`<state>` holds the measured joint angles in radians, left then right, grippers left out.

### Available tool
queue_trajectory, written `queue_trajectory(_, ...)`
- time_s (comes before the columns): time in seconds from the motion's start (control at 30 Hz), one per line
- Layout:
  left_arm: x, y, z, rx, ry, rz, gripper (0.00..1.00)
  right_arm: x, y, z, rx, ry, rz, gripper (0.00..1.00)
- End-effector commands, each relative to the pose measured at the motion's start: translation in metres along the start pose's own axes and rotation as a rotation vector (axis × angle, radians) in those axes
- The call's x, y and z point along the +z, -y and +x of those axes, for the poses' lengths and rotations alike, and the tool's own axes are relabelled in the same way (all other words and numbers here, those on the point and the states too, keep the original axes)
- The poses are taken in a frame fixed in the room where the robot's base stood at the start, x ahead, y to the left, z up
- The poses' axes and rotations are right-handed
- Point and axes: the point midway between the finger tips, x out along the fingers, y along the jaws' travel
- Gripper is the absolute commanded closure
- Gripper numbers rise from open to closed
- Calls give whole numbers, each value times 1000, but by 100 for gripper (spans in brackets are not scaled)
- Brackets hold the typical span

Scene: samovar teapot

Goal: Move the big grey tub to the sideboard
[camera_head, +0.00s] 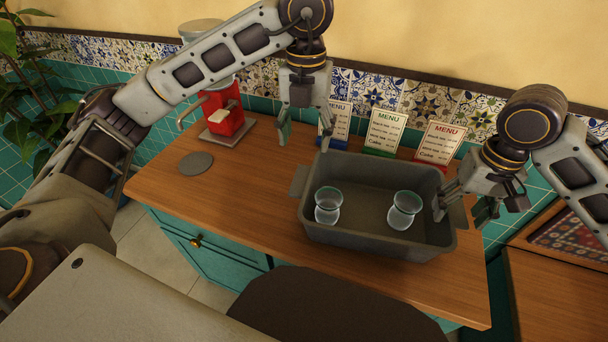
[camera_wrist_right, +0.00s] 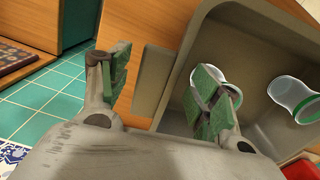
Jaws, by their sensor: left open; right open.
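The big grey tub (camera_head: 376,239) stands on a wooden-topped counter with teal drawers (camera_head: 250,195). Two clear glasses with green rims, one at the left (camera_head: 328,205) and one at the right (camera_head: 404,210), stand inside it. My left gripper (camera_head: 305,133) is open and empty, above the counter behind the tub's left end. My right gripper (camera_head: 463,213) is open at the tub's right end. In the right wrist view its fingers (camera_wrist_right: 165,92) lie either side of the tub's end handle (camera_wrist_right: 152,82), one of them over the tub's inside. I cannot tell whether they touch it.
Menu cards, including a green-based one (camera_head: 384,132) and a red-based one (camera_head: 437,143), stand behind the tub. A red grinder-like machine (camera_head: 222,112) and a grey disc (camera_head: 196,163) are at the left. Another wooden surface (camera_head: 560,295) lies at the right, across a gap. The counter's middle left is clear.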

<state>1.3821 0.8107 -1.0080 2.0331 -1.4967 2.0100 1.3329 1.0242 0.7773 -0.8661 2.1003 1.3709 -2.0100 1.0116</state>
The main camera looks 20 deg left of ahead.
Motion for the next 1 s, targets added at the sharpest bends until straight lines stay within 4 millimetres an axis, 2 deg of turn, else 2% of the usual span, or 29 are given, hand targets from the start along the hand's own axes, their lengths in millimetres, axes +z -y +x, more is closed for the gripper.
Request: queue_trajectory(1.0, 0, 0, 0, 0, 0, 0, 36, 0, 0, -68, 1, -2, 0, 37)
